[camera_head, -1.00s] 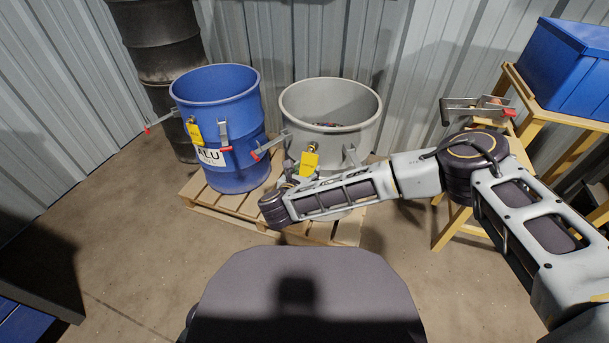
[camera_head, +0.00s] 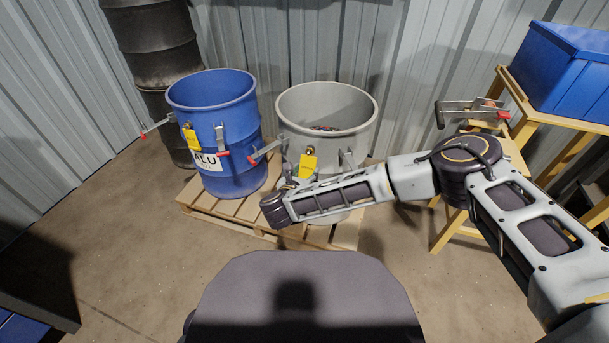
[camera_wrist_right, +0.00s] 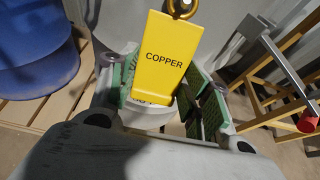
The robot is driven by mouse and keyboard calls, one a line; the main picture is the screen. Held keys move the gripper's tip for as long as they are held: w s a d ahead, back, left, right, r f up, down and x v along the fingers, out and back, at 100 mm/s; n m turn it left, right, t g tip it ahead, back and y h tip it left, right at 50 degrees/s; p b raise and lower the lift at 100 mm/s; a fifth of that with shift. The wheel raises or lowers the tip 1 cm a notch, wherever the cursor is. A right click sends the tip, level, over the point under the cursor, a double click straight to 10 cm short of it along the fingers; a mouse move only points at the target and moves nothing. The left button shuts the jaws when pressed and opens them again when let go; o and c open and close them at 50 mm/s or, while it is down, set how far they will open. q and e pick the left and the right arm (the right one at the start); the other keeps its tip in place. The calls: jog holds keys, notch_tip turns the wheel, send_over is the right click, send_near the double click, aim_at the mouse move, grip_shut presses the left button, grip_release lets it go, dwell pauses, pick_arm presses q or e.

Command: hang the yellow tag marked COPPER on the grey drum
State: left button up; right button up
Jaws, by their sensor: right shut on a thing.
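The grey drum (camera_head: 327,112) stands open-topped on a wooden pallet. The yellow tag (camera_head: 308,165) is upright against the drum's front, just below a small brass fitting (camera_head: 310,150). In the right wrist view the tag (camera_wrist_right: 163,62) reads COPPER, and its top edge meets the brass fitting (camera_wrist_right: 182,8). I cannot tell whether the tag's hole is over it. My right gripper (camera_head: 300,179) is at the tag's lower end. Its green-padded fingers (camera_wrist_right: 158,88) stand on both sides of the tag, shut on it. My left gripper is not in view.
A blue drum (camera_head: 212,90) marked ALU, with its own yellow tag (camera_head: 190,139), stands left on the pallet (camera_head: 222,208). Lever clamps (camera_head: 264,152) stick out from the drums. A wooden stand with a blue bin (camera_head: 568,70) is at the right.

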dwell(0.3)
jog(key=o, duration=0.9)
jog(key=shift+v, duration=6.05)
jog(key=shift+r, duration=0.1)
